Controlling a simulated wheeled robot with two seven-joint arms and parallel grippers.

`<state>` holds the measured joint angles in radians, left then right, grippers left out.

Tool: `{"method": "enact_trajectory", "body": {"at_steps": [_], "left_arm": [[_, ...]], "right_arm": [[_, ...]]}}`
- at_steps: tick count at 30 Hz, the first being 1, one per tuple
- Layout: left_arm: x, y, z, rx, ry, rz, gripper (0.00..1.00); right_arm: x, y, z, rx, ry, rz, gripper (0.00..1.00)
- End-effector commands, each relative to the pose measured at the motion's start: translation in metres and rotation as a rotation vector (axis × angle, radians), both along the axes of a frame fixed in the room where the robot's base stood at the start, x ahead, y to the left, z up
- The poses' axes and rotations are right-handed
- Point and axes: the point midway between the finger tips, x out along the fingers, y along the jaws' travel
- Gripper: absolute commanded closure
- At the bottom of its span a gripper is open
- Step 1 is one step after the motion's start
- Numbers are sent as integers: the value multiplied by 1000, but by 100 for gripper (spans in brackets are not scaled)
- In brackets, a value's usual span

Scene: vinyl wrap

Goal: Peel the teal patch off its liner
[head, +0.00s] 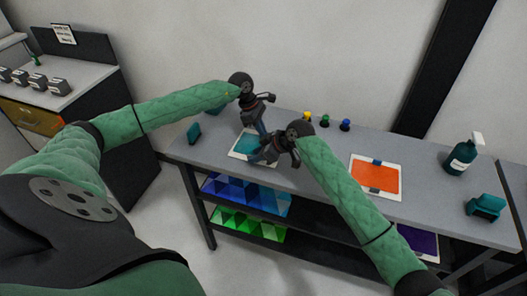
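The teal patch (246,143) lies on its white liner (235,154) at the left part of the workbench. My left gripper (261,129) reaches down from above, with its tips near the patch's upper right side. My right gripper (256,158) comes in from the right, low over the patch's lower right part, and hides that part and the liner there. Both grippers are small and dark here, so I cannot tell whether either is open or shut, or whether one touches the patch.
The workbench (320,165) also holds an orange patch on a white sheet (375,177), a spray bottle (461,157), a teal block-like tool (485,206), another teal item (194,132) and small coloured pots (324,121). Coloured sheets (245,194) lie on shelves below.

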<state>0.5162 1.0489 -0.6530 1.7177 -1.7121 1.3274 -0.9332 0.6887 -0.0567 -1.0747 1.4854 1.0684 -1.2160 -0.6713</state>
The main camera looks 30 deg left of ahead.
Motion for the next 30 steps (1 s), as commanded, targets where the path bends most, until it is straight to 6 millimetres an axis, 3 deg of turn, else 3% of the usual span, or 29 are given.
{"method": "enact_trajectory", "body": {"at_steps": [11,16,30], "left_arm": [[0,0,0,0,0,0,100],[0,0,0,0,0,0,100],[0,0,0,0,0,0,100]], "right_arm": [[-1,3,-3,0,1,1,69],[-1,3,-3,0,1,1,100],[-1,3,-3,0,0,0,100]]}}
